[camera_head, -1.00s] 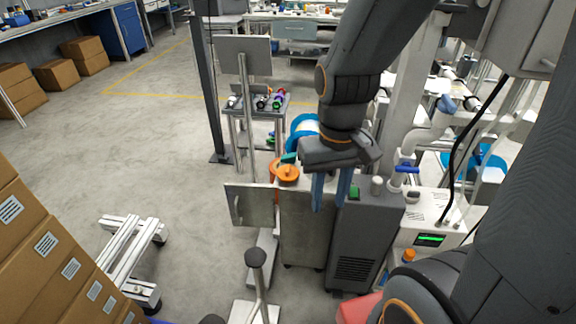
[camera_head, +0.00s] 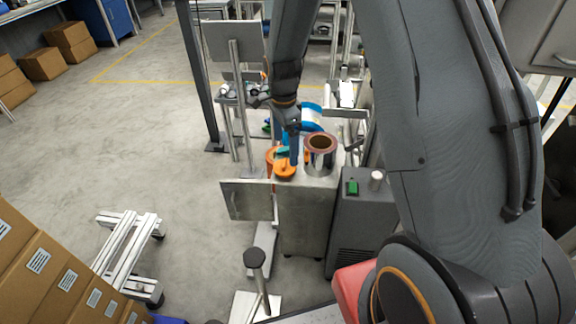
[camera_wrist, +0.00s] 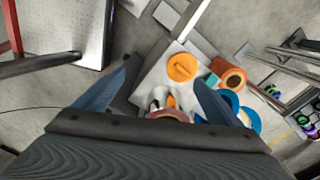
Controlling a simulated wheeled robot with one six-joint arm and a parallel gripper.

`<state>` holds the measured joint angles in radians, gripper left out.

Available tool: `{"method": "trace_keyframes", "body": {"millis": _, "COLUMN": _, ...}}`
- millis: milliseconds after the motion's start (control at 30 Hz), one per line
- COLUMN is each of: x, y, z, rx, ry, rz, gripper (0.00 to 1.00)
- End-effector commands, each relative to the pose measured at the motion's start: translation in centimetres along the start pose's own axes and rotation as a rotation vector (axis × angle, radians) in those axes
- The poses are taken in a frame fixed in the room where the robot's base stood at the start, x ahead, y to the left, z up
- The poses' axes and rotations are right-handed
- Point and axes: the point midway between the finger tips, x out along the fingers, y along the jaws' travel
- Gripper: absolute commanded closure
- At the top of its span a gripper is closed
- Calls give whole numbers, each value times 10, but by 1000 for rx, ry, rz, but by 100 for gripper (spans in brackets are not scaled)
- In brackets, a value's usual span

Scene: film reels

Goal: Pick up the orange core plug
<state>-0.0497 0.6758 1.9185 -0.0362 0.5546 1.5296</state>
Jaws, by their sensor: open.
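The orange core plug (camera_head: 285,172), a round orange disc with a raised grip bar, sits on top of the metal cabinet. It also shows in the wrist view (camera_wrist: 181,67), just ahead of the fingers. My gripper (camera_head: 294,160) points down above the cabinet, close to the plug in the head view. The wrist view shows its two blue fingers (camera_wrist: 161,78) spread apart, with nothing held between them. The plug appears beyond the fingertips, toward the right finger. Its height below the fingers is hard to tell.
A silver can with a copper-coloured rim (camera_head: 320,152) stands right of the fingers. An orange, hollow cylinder (camera_wrist: 231,76) and blue reels (camera_wrist: 249,119) lie close to the plug. A grey unit with a green button (camera_head: 352,188) stands right of the cabinet (camera_head: 303,222).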

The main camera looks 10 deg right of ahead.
Motion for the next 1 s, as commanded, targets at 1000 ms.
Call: {"method": "trace_keyframes", "body": {"millis": 1000, "x": 122, "y": -56, "z": -7, "rx": 514, "ry": 9, "rz": -7, "gripper": 11}}
